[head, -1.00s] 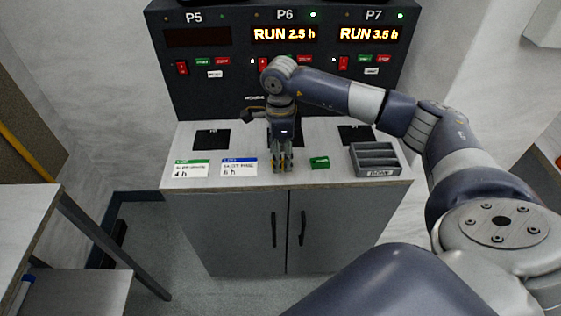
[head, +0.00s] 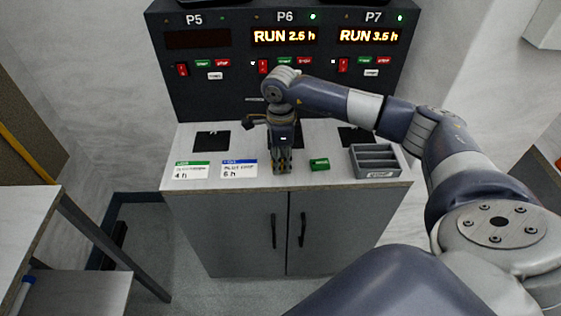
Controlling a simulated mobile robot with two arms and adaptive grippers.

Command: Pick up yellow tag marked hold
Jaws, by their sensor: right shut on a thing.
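My right gripper (head: 283,168) points down at the front part of the white cabinet top (head: 215,142). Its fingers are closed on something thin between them. The yellow tag itself cannot be made out clearly; the fingers hide it, with only small yellowish specks at the tips. My left gripper is not in view.
Two white cards, one with a green band (head: 191,170) and one with a blue band (head: 239,169), lie left of the gripper. A green block (head: 319,164) and a grey compartment tray (head: 376,173) are to the right. The panel (head: 240,88) with switches and displays stands behind.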

